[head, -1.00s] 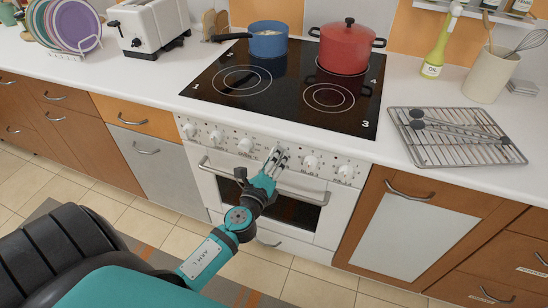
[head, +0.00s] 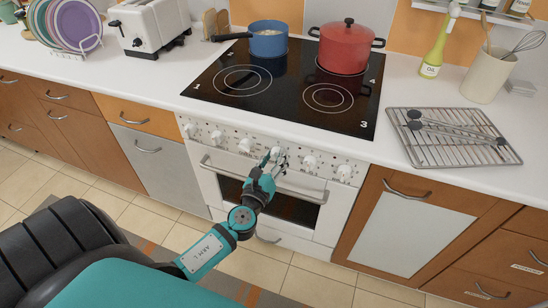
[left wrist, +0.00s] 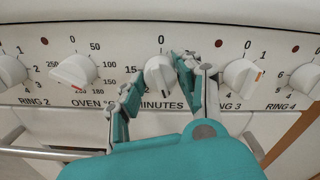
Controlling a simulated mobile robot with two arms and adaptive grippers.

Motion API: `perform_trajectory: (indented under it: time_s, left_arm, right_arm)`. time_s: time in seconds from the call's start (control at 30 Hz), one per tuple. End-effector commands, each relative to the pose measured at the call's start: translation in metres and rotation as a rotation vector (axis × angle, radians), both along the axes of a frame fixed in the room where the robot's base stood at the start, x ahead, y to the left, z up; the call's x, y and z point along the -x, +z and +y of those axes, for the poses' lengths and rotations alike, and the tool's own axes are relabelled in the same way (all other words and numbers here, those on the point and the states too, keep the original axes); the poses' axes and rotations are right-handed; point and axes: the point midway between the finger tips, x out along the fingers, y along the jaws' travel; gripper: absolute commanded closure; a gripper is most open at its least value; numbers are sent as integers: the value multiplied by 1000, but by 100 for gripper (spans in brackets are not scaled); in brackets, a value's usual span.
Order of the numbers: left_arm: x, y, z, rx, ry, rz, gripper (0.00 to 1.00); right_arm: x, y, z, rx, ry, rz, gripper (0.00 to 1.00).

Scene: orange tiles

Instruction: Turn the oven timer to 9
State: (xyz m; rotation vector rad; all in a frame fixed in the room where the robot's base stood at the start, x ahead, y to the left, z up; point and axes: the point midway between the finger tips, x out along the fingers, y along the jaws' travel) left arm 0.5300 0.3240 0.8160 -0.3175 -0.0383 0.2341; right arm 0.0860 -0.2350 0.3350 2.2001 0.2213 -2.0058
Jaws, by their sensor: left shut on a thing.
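The oven timer knob is the white knob (left wrist: 158,78) above the word MINUTES, in the middle of the left wrist view. A 0 is printed above it and a 15 to its left; other marks are hidden behind my fingers, and I cannot tell exactly where the knob points. My left gripper (left wrist: 158,85) is shut on this knob, one finger on each side. In the head view my left gripper (head: 272,158) is at the control panel on the front of the oven (head: 265,185).
In the left wrist view, the oven temperature knob (left wrist: 73,70) is left of the timer and the RING 3 knob (left wrist: 241,76) is close on the right. The oven door handle (head: 226,175) runs below the panel. A red pot (head: 345,50) and a blue pan (head: 268,42) stand on the hob.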

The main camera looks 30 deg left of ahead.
Motion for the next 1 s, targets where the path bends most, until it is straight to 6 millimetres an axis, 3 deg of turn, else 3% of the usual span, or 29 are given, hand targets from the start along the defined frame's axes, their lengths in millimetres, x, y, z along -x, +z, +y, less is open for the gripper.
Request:
perform_trajectory:
  time_s: [0.4, 0.43, 0.6, 0.87, 1.0]
  left_arm:
    - [-1, 1, 0, -6, -2, 0, 98]
    - [-1, 1, 0, -5, -2, 0, 62]
    - [0, 0, 0, -5, -1, 0, 41]
    - [1, 0, -1, -5, 0, 2, 41]
    - [12, -1, -3, -4, -2, 4, 41]
  right_arm:
    - [0, 0, 0, 0, 0, 0, 100]
    - [0, 0, 0, 0, 0, 0, 100]
    - [0, 0, 0, 0, 0, 0, 100]
    - [0, 0, -3, 4, 1, 0, 100]
    - [0, 0, -3, 3, 1, 0, 100]
